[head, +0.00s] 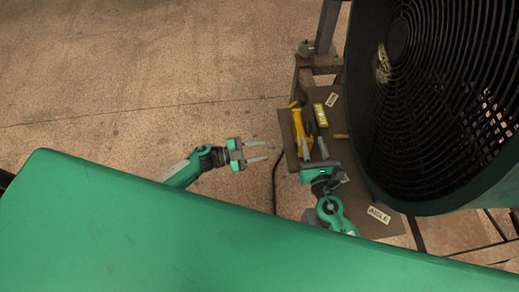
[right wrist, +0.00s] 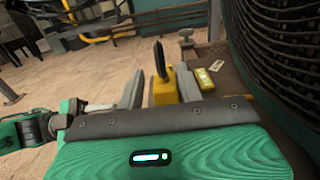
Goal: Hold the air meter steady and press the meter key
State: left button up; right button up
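A yellow tool with a black part (head: 298,122), which I take to be the air meter, lies near the left edge of the dark bench. In the right wrist view its yellow body (right wrist: 164,88) and upright black piece stand beyond the fingers. I cannot make out the meter key. My right gripper (head: 315,147) is open over the bench, close to the yellow tool. In the right wrist view its two fingers (right wrist: 162,74) are spread, with the yellow body showing in the gap; contact cannot be told. My left gripper (head: 257,151) is open and empty, left of the bench.
A large dark round fan with a grille (head: 440,90) fills the right side above the bench (head: 385,222). The floor to the left is clear.

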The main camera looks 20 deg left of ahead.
aim_at(308, 125)
jog(key=shift+w+a, duration=0.1)
jog(key=shift+w, duration=0.1)
pick_arm(q)
jog(key=shift+s+d+r+m+g+h, duration=0.2)
jog(key=shift+r+m+g+h, duration=0.1)
jog(key=shift+r+m+g, duration=0.15)
pick_arm(e)
jog(key=shift+x, duration=3.55)
grip_shut()
pick_arm(q)
grip_shut()
